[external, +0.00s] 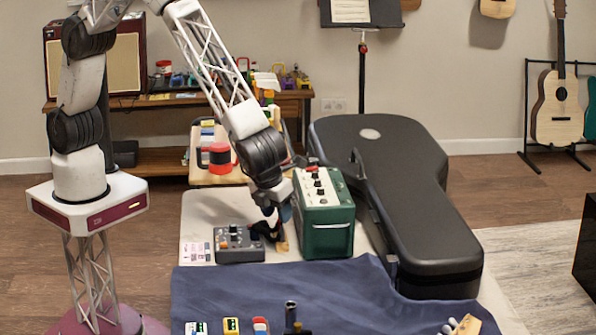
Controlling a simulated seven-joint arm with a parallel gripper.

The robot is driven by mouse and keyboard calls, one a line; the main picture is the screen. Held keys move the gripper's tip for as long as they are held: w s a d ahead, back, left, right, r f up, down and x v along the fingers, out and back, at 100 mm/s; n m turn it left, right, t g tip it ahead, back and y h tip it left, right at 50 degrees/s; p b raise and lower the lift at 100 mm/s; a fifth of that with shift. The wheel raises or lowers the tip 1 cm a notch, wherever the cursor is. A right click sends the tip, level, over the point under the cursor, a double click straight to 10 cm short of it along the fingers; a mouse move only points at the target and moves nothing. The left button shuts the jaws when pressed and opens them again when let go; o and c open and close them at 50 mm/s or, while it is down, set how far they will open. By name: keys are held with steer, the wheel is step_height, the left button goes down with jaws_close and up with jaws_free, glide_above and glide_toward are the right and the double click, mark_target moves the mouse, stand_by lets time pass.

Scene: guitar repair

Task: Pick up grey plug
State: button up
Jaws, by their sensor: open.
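My gripper (270,232) points down in the narrow space between a dark grey pedal box (238,246) and a green amplifier (326,236). Its dark fingers are small and partly merge with the dark things around them. It is open, and I see nothing held in it. I cannot make out a grey plug for certain; one at the fingertips would be hard to tell from the dark fingers. A small tan piece (283,246) shows just beside the fingertips. A dark upright cylinder (291,312) stands on the blue cloth at the front.
A black guitar case (410,190) lies right of the amplifier. The blue cloth (350,290) covers the table front, with small coloured boxes (231,326) at its near edge. A red and black roll (220,158) sits on a board behind. The cloth's middle is clear.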

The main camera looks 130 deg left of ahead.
mark_target(281, 230)
steer(key=shift+x, duration=2.6)
jaws_close()
